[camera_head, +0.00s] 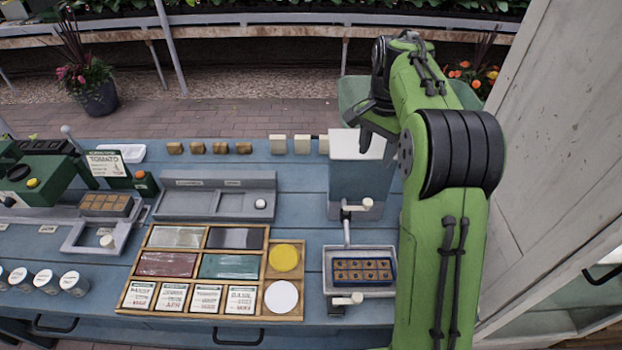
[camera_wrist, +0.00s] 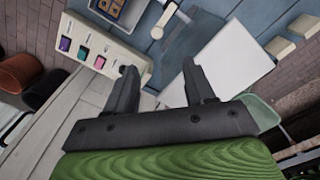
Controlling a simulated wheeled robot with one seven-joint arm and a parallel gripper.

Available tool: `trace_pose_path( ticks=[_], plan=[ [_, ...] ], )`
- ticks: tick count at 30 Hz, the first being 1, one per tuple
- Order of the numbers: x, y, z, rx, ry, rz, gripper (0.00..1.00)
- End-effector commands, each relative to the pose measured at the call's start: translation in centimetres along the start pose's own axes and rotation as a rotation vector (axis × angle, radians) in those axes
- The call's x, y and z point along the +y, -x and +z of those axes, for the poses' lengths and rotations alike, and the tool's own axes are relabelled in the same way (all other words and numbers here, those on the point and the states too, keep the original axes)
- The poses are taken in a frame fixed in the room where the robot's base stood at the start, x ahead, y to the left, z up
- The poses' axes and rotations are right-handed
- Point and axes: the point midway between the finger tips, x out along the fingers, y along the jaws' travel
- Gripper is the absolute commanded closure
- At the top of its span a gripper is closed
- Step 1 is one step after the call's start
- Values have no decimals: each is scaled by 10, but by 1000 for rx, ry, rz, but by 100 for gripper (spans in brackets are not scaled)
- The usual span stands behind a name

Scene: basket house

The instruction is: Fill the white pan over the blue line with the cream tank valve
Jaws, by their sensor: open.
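No blue line or water level can be made out. Behind it stands the blue-grey tank (camera_head: 358,185) with a pale top. The cream tank valve (camera_head: 357,205) is low on the tank's front, above a spout pipe; it also shows in the wrist view (camera_wrist: 165,20). A second cream handle (camera_head: 347,299) is at the pan's front. My gripper (camera_head: 377,143) is open and empty, beside the tank's top and apart from the valve.
A seed frame (camera_head: 215,265) with packets and coloured panels lies left of the pan. A grey tray (camera_head: 215,200) lies behind it. Several brown blocks (camera_head: 208,148) and cream blocks (camera_head: 290,145) line the back edge. A pale wall (camera_head: 560,150) stands close on the right.

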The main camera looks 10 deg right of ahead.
Motion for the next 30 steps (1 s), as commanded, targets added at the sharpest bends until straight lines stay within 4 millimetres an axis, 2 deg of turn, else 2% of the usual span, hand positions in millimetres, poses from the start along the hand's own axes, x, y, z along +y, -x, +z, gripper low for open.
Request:
trace_pose_path(
  ticks=[5,18,21,25,30],
  plan=[
    [-1,-17,-6,-6,-26,8,46],
    [0,-125,-4,-7,-23,9,46],
    [0,-145,-4,-6,-22,8,46],
    [-1,-159,-4,-5,-22,6,46],
    [-1,-162,-5,-4,-22,5,46]
  ],
)
